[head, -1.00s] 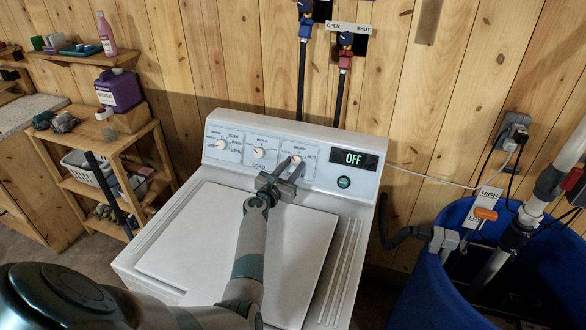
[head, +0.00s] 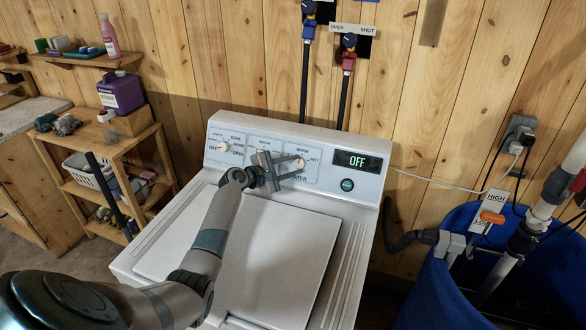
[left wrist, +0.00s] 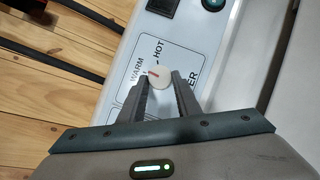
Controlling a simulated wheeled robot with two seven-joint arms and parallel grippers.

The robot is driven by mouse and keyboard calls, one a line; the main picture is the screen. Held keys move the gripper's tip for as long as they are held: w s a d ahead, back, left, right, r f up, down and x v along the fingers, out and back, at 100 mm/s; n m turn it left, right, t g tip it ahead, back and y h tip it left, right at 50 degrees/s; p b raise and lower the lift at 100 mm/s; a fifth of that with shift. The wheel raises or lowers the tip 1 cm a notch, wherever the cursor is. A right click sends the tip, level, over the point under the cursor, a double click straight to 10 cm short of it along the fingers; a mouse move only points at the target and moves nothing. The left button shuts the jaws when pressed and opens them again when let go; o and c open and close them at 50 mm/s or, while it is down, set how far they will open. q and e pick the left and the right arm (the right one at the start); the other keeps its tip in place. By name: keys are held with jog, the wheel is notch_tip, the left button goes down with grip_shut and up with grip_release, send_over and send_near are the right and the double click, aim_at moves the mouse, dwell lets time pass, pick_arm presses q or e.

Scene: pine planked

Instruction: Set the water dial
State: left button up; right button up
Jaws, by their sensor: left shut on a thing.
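The water dial (head: 300,163) is the rightmost round white knob on the washer's back panel, with WARM and HOT printed around it. My left gripper (head: 294,165) reaches it from the left, with its fingers shut on the knob's sides. In the left wrist view the water dial (left wrist: 158,78) sits between the fingertips of the left gripper (left wrist: 160,87). Its red mark points roughly toward WARM. The gripper hides part of the lettering. My right gripper is not in view.
The left dial (head: 222,147) is clear; the middle dial is largely hidden by my gripper. The display (head: 357,161) reads OFF, above a round button (head: 347,185). A blue tub (head: 440,255) stands right of the washer; a wooden shelf (head: 130,140) stands left.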

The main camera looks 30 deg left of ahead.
pick_arm(q)
jog(key=m, duration=0.1)
jog(key=m+g, duration=0.1)
jog(key=m, duration=0.1)
jog(key=shift+w+a+r, duration=0.1)
jog(key=shift+r, duration=0.1)
jog(key=m, duration=0.1)
jog(key=m+g, duration=0.1)
jog(key=shift+r+m+g+h+p, duration=0.2)
jog(key=shift+m+g+h+p, duration=0.1)
jog(key=shift+p, duration=0.05)
jog(key=shift+w+r+m+g+p, duration=0.1)
jog(key=shift+m+g+p, duration=0.45)
jog(key=shift+m, duration=0.65)
jog(key=shift+w+m+g+y+p, duration=0.1)
jog(key=shift+m+g+y+p, duration=0.4)
jog(key=shift+m, duration=0.7)
jog(key=o, duration=1.1)
jog(key=shift+c, duration=0.2)
jog(key=shift+r, duration=0.1)
